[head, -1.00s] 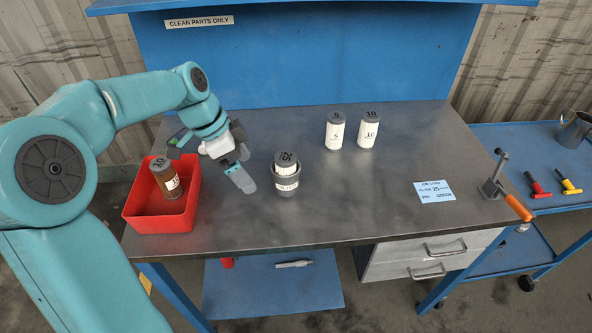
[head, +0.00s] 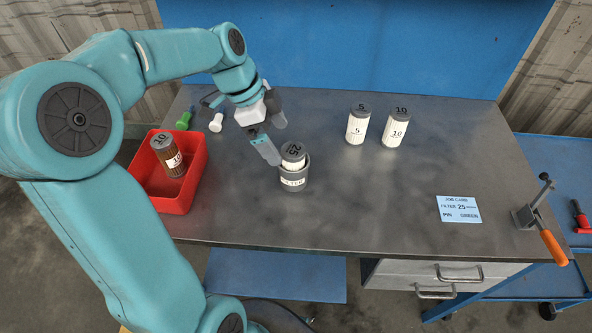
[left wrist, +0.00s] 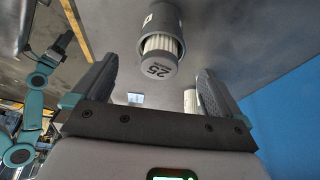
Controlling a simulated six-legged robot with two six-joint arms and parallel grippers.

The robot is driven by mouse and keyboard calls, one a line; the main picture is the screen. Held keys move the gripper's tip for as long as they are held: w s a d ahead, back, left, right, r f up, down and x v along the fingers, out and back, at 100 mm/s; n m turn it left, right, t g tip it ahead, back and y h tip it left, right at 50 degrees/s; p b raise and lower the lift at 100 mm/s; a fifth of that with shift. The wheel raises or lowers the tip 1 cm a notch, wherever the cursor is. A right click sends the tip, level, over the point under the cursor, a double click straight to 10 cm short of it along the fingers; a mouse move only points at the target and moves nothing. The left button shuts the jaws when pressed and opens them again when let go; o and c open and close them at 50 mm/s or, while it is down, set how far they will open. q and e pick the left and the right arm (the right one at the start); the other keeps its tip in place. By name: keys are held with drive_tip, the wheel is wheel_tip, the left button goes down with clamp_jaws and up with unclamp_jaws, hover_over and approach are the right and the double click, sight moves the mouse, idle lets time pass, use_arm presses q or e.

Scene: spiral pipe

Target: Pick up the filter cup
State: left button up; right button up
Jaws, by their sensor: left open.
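The grey filter cup (head: 294,182) stands upright on the bench, with a white pleated filter with a grey cap marked 25 (head: 293,151) in it. My left gripper (head: 272,136) is open and empty, just behind and left of the cup, one finger close to its rim. In the left wrist view the cup (left wrist: 168,18) and the 25 cap (left wrist: 158,66) lie ahead, between the lines of the two spread fingers. A teal arm of mine shows small at the left there; its gripper's state is unclear.
A red tray (head: 204,165) at left holds a brown used filter marked 10 (head: 168,154). White filters marked 5 (head: 357,126) and 10 (head: 395,129) stand behind right. Green (head: 183,121) and white (head: 216,122) pins stand near the gripper. A job card (head: 459,209) and orange-handled clamp (head: 553,246) are at right.

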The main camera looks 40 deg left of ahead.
sight(283, 150)
use_arm(q)
drive_tip(key=x, duration=0.3)
drive_tip(key=shift+d, duration=0.15)
drive_tip(key=shift+w+f, duration=0.1)
drive_tip(key=shift+f, duration=0.5)
drive_tip(key=x, duration=0.2)
drive_tip(key=p+x, duration=0.1)
drive_tip(key=x, duration=0.2)
drive_tip(key=shift+w, duration=0.25)
drive_tip(key=shift+s+d+r, duration=0.1)
drive_tip(key=shift+d+r, duration=0.05)
drive_tip(key=c, duration=1)
drive_tip(key=shift+c, duration=0.5)
drive_tip(key=shift+r, duration=0.1)
